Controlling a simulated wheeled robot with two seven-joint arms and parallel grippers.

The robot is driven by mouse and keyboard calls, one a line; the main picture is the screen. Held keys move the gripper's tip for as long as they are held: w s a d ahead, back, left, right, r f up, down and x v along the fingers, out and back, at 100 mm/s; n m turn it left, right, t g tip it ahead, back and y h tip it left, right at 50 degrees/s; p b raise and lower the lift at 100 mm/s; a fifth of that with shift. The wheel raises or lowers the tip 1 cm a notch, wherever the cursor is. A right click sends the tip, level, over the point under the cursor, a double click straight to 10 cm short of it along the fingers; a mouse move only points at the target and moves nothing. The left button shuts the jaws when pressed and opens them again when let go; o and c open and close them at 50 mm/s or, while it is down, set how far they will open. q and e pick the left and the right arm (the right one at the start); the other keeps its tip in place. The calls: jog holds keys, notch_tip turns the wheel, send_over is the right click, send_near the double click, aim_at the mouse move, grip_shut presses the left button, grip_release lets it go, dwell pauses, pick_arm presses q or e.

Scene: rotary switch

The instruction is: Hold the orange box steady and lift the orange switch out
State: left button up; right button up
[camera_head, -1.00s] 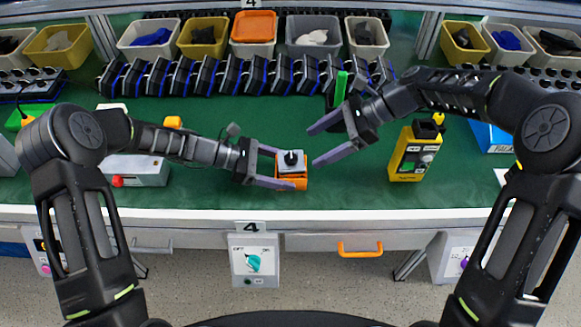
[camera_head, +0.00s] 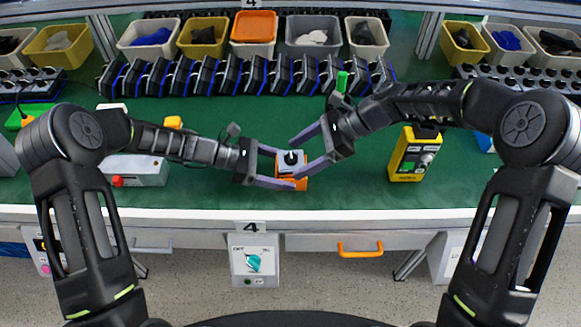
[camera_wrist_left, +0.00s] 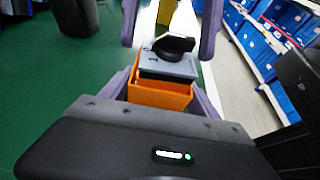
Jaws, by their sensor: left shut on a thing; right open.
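The orange box (camera_head: 297,184) sits on the green table in front of me. In the left wrist view the orange box (camera_wrist_left: 160,95) is between my left fingers. The switch, a grey plate with a black knob (camera_head: 291,158), is in the top of the box; it also shows tilted in the left wrist view (camera_wrist_left: 168,67). My left gripper (camera_head: 284,170) is shut on the box from the left. My right gripper (camera_head: 292,161) is open, its fingers on either side of the switch and partly hiding it. I cannot tell whether they touch it.
A yellow device (camera_head: 412,155) stands to the right. A white box with a red button (camera_head: 140,170) stands to the left. A row of black devices (camera_head: 240,76) runs along the back, with bins behind it. The front table strip is clear.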

jog(key=shift+x, duration=0.95)
jog(key=shift+c, duration=0.6)
jog(key=c, duration=1.2)
jog(key=shift+c, duration=0.2)
